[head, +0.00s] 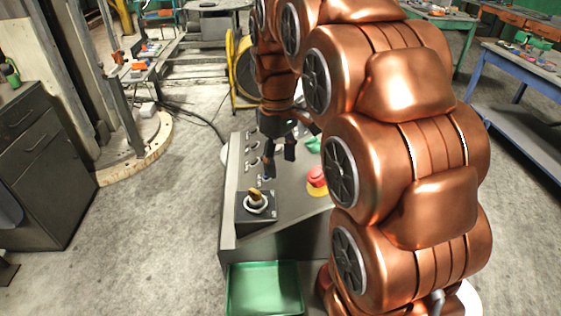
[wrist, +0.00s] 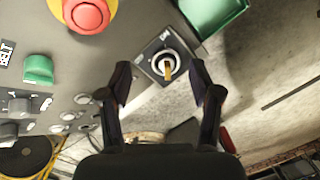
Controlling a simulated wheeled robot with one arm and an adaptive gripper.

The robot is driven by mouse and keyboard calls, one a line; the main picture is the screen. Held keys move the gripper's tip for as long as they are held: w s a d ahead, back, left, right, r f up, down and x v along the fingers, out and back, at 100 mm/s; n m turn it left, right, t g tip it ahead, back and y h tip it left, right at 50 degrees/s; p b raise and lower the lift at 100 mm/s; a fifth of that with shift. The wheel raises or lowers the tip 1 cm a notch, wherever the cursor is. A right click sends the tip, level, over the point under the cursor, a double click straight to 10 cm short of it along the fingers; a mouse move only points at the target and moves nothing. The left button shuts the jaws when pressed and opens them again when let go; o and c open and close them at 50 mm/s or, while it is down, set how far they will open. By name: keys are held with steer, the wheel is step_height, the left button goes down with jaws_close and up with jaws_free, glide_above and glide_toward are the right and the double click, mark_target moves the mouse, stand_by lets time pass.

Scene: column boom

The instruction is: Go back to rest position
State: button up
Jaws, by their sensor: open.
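My gripper (head: 279,160) is above the grey control console (head: 290,195), beyond the rotary switch as the head view shows it. In the wrist view my gripper (wrist: 161,80) has its two dark fingers spread wide with nothing held between them. The rotary switch (head: 256,204), a black square plate with a pale ring and a yellow-brown handle, sits at the console's near left corner. In the wrist view the switch (wrist: 166,66) appears between the fingertips, apart from them. My copper arm hides the console's right side.
A red mushroom button (head: 317,176) on a yellow base and a green button (wrist: 38,68) are on the console. A green tray (head: 264,262) is at its near side. A dark cabinet (head: 40,170) stands left; a blue-legged workbench (head: 515,120) stands right.

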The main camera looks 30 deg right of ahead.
steer(key=shift+s, duration=0.15)
stand_by(0.4)
steer(key=s+a+f+m, duration=0.1)
steer(key=s+a+f, duration=0.1)
steer(key=s, duration=0.6)
steer(key=s+a+f+m, duration=0.2)
steer(key=s+f, duration=0.1)
steer(key=s, duration=0.5)
steer(key=s+a+f+m, duration=0.2)
steer(key=s+a+f, duration=0.1)
steer(key=s, duration=0.5)
steer(key=shift+s+f+g, duration=0.15)
steer(key=shift+s+g, duration=0.1)
steer(key=shift+g, duration=0.15)
steer(key=shift+a, duration=0.1)
